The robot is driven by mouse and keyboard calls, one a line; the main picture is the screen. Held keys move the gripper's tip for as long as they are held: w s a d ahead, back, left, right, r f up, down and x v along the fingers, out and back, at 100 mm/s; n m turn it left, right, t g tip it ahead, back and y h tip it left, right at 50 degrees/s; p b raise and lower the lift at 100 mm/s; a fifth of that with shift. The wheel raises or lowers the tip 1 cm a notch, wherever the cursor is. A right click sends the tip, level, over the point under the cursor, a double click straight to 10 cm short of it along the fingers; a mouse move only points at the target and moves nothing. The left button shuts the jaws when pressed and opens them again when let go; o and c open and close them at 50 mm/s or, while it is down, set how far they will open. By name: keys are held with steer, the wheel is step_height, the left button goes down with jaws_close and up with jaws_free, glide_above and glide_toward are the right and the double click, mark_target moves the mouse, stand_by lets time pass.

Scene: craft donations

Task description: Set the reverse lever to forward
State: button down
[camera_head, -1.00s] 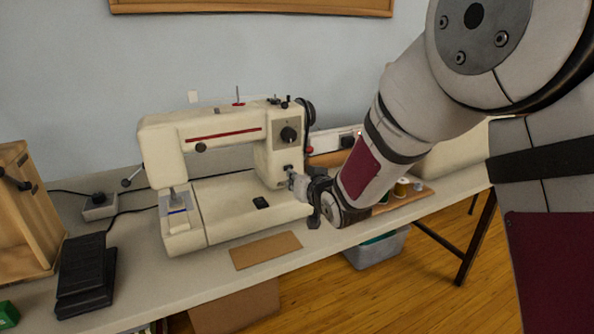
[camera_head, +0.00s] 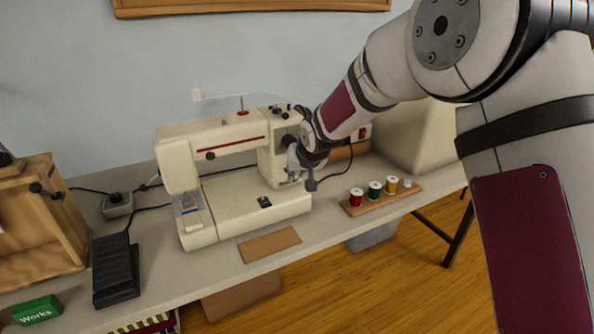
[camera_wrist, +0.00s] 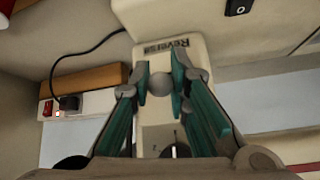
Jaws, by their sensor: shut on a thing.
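The cream sewing machine (camera_head: 252,213) stands upright on the table. In the wrist view its end carries the printed word "Reverse" (camera_wrist: 167,47). Just below that word in the picture is the lever's round grey knob (camera_wrist: 159,84). My gripper (camera_wrist: 160,82) has its teal-lined fingers closed on both sides of this knob. In the head view my gripper (camera_head: 293,172) is at the machine's right column and hides the lever.
A wooden rack with thread spools (camera_head: 377,199) lies right of the machine. A beige cover (camera_head: 418,135) stands behind it. A black foot pedal (camera_head: 116,268), a wooden box (camera_head: 45,222) and a green "Works" block (camera_head: 37,310) are left. A brown card (camera_head: 270,244) lies in front.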

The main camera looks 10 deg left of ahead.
stand_by(0.4)
steer(key=c, duration=1.5)
jaws_free()
steer(key=v, duration=1.2)
